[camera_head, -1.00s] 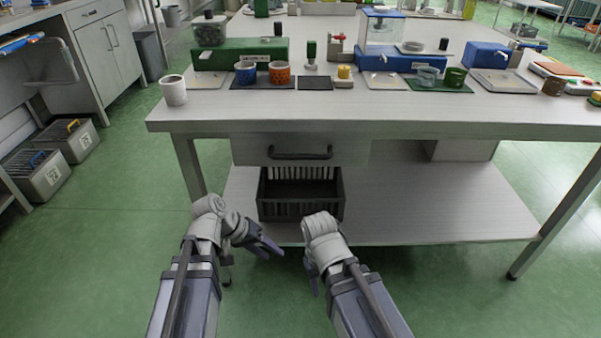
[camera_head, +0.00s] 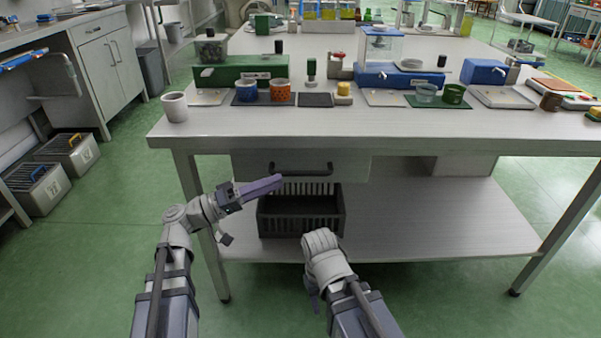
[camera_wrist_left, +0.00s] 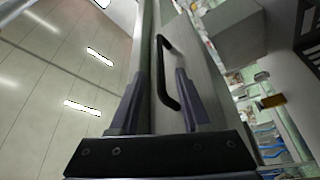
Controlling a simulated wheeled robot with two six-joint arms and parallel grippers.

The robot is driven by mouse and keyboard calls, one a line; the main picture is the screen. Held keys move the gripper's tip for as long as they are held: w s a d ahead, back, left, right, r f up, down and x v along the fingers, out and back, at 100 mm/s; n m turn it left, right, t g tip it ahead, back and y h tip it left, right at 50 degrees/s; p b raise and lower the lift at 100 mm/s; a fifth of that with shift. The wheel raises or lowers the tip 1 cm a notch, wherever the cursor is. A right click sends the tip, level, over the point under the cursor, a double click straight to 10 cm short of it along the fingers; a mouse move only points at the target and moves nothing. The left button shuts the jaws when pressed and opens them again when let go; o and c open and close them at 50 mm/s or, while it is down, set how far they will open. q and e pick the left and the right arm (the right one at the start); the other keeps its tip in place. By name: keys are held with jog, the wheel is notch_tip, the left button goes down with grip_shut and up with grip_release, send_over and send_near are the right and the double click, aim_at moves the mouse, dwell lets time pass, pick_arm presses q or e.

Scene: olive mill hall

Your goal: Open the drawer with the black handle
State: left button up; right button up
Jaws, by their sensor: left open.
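The drawer (camera_head: 348,167) is a pale grey front under the bench top, and it looks shut. Its black bar handle (camera_head: 301,173) runs level across the front. My left gripper (camera_head: 277,182) is raised below the left part of the handle, pointing right toward the drawer. In the left wrist view its two fingers are spread, with the black handle (camera_wrist_left: 166,75) showing between and beyond them. I cannot tell if they touch it. My right gripper (camera_head: 313,296) hangs low in front of the bench, mostly hidden behind its own wrist; its jaws are unclear.
A dark slatted crate (camera_head: 300,212) stands on the lower shelf (camera_head: 430,215) under the drawer. The bench top (camera_head: 400,128) carries cups, mats and machines, with a white cup (camera_head: 174,107) at its left corner. Bench legs stand at both sides; green floor is clear in front.

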aim_at(300, 173)
pick_arm(q)
jog(key=p+x, duration=0.1)
jog(key=x, duration=0.6)
jog(key=shift+d, duration=0.25)
grip_shut()
dwell(1.2)
